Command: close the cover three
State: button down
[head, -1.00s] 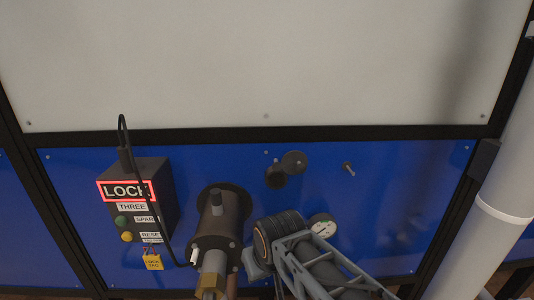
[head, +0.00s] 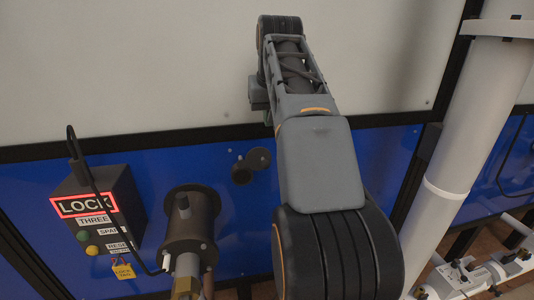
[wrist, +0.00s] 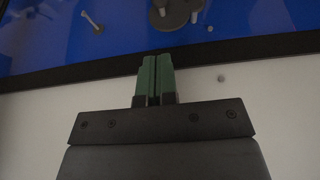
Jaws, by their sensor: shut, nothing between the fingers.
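A small round grey cover (head: 259,158) sits on the blue panel, beside and slightly overlapping a darker round fitting (head: 242,173). I take this as the cover; no number shows on it. The pair also shows at the top edge of the wrist view, partly cut off, with the grey disc (wrist: 168,17) there. A dark box (head: 98,208) at left carries a lit red LOCK sign and a THREE label. My gripper (wrist: 155,62) has green fingers pressed together, empty, in front of the pale panel and apart from the cover. In the head view my arm hides it.
A dark cylinder (head: 190,228) with a brass fitting juts out left of my arm. A black cable (head: 105,210) loops from the box, with a yellow tag (head: 123,271) below. A white pipe (head: 468,130) stands at right. A bolt (wrist: 92,22) sticks out of the blue panel.

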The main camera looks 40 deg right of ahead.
aim_at(266, 161)
jog(key=x, duration=1.1)
jog(key=shift+s+f, duration=0.15)
jog(key=shift+s, duration=0.05)
jog(key=shift+x, duration=0.85)
jog(key=shift+s+a+f, duration=0.1)
jog(key=shift+a+f, duration=0.05)
